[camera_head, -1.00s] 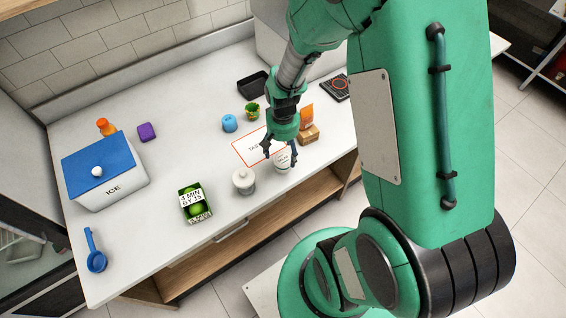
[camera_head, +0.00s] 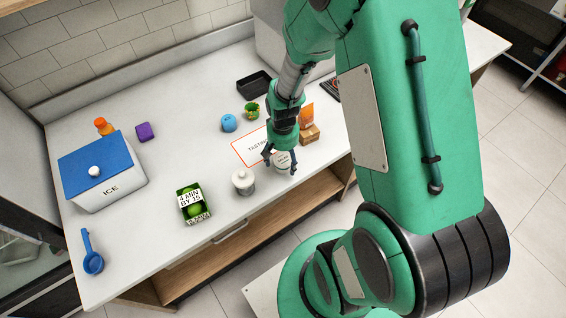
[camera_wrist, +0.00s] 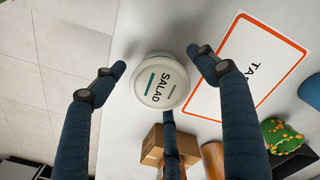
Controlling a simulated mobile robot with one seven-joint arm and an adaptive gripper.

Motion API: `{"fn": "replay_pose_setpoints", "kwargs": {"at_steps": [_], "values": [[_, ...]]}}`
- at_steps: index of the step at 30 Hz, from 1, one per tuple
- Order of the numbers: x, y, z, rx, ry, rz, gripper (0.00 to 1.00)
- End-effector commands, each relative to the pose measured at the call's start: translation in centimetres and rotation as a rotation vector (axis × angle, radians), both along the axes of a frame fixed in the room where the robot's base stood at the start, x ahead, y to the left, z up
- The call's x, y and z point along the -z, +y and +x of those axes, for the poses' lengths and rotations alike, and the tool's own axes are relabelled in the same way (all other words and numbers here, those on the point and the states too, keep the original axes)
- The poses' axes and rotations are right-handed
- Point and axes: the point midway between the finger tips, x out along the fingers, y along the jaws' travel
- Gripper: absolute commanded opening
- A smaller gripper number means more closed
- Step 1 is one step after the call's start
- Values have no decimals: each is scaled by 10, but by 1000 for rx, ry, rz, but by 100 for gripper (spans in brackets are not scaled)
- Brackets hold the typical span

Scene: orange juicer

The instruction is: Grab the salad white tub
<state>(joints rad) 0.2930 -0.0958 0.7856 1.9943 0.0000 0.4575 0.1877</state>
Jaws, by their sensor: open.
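The white salad tub (camera_wrist: 160,82) stands on the counter near its front edge. Its round lid reads SALAD in the wrist view. In the head view the tub (camera_head: 283,162) is partly hidden by my gripper (camera_head: 281,160). My gripper (camera_wrist: 160,62) is open and empty, with its fingers spread on either side of the tub. In the wrist view there is a gap between each fingertip and the lid. I cannot tell how far the fingertips are above or beside the tub's sides.
A white jar (camera_head: 243,181) stands close left of the tub. A cardboard box (camera_head: 309,133) is behind right. The red-bordered tasting sheet (camera_head: 248,150) lies behind left. A green box (camera_head: 193,204) and an ice box (camera_head: 103,180) are farther left. The counter's front edge is close.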

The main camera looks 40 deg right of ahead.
Motion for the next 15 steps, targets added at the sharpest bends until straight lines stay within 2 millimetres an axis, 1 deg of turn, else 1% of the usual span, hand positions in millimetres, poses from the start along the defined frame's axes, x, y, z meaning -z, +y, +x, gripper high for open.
{"fn": "replay_pose_setpoints", "kwargs": {"at_steps": [3, 5, 6, 10, 11, 15], "values": [[0, 0, 0, 0, 0, 0, 73], [0, 0, 0, 0, 0, 0, 61], [0, 0, 0, 0, 0, 0, 53], [0, 0, 0, 0, 0, 0, 27], [0, 0, 0, 0, 0, 0, 25], [0, 0, 0, 0, 0, 0, 25]]}}
